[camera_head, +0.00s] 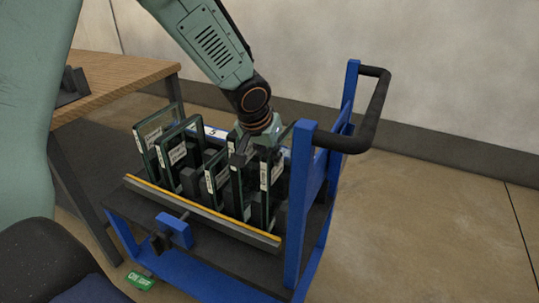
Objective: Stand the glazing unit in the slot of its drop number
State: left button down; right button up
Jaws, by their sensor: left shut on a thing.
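My left gripper (241,154) comes down from above into the blue trolley (301,205) and is shut on the top of a dark-edged glazing unit (238,190). That unit stands roughly upright among other panes; its lower part is hidden. Labelled glass units stand in the rack to the left (174,153), just left of the gripper (215,174) and just right of it (271,180). Their label writing is too small to read. A white-and-blue number strip (212,133) behind the panes shows what looks like a 5. Whether the held unit is seated in a slot cannot be told.
A yellow-edged rail (200,209) runs along the trolley's front, with a blue clamp (174,231) below it. A black handle (374,110) rises at right. A wooden table (110,82) stands at left. A green tag (140,281) lies low in front. Floor at right is clear.

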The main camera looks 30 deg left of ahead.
pick_arm(q)
jog(key=shift+w, duration=0.2)
jog(key=c, duration=1.2)
grip_release()
jog(key=shift+s, duration=0.2)
jog(key=shift+o, duration=0.2)
jog(key=shift+s+f, duration=0.1)
jog(key=shift+f, duration=0.15)
jog(key=v, duration=1.2)
jog(key=shift+r, duration=0.15)
